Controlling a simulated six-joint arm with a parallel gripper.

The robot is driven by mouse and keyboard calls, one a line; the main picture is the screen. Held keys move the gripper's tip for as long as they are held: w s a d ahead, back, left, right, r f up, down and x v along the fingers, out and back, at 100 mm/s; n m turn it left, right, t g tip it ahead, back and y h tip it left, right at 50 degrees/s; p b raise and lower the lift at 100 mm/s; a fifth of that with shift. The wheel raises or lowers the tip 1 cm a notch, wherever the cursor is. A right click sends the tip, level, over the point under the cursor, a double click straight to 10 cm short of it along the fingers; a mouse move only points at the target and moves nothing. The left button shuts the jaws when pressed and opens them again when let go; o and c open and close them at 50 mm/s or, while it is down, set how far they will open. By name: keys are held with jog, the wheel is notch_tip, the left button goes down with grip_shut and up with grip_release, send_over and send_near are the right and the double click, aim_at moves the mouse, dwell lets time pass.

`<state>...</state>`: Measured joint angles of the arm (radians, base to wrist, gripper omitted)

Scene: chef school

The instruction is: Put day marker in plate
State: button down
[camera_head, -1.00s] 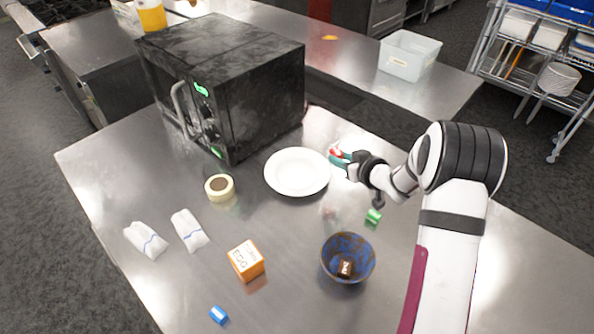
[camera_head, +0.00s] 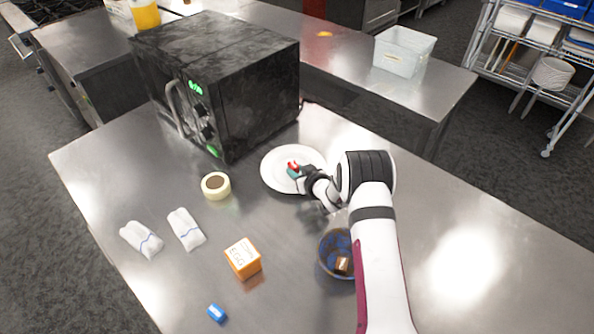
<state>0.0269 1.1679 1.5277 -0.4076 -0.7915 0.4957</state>
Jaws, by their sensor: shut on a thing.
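The plate (camera_head: 268,176) is white and round, lying on the steel table in front of the black oven. My gripper (camera_head: 294,171) has teal tips and is over the plate's right part. It is shut on a small red and white piece (camera_head: 292,164), which seems to be the day marker; its lettering is too small to read. I cannot tell whether the piece touches the plate. My wrist covers the plate's lower right edge. A small blue block (camera_head: 217,313) lies at the table's near edge.
The black oven (camera_head: 235,85) stands behind the plate. A tape roll (camera_head: 216,186), two white cloth rolls (camera_head: 141,239), an orange egg box (camera_head: 243,258) and a blue bowl (camera_head: 334,243) with a brown block (camera_head: 343,265) are nearby. The table's right side is clear.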

jog(key=shift+f, duration=0.15)
jog(key=c, duration=0.6)
grip_release()
